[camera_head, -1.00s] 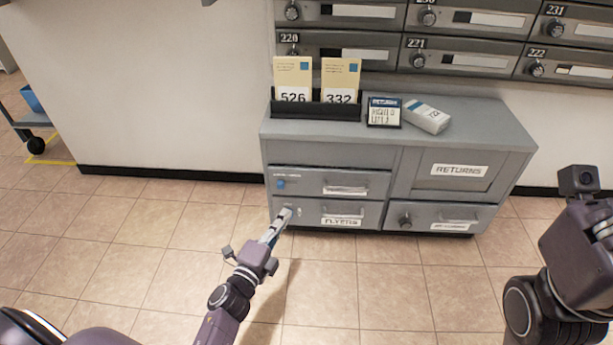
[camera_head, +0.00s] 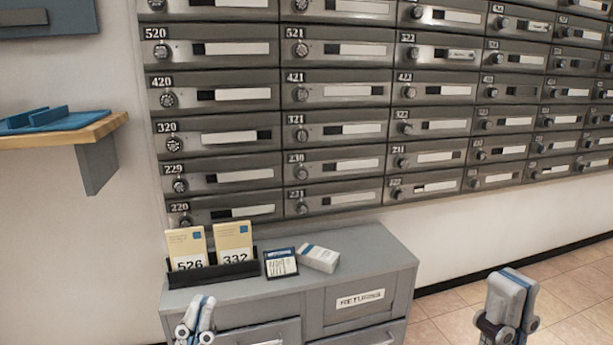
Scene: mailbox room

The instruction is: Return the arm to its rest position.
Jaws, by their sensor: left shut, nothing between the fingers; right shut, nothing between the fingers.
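My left gripper (camera_head: 199,318) is upright at the bottom of the view, in front of the left part of the grey cabinet (camera_head: 385,245). Its fingers are closed together with nothing between them. My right gripper (camera_head: 511,294) is upright at the lower right, over the floor to the right of the cabinet. Its fingers are also shut and empty. Most of both arms is below the view.
On the cabinet stand a black holder (camera_head: 213,273) with cards 526 and 332, a small sign (camera_head: 280,263) and a white box (camera_head: 319,258). Mailboxes (camera_head: 335,94) fill the wall behind. A wooden shelf (camera_head: 64,136) juts out at left. Floor (camera_head: 570,300) is clear at lower right.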

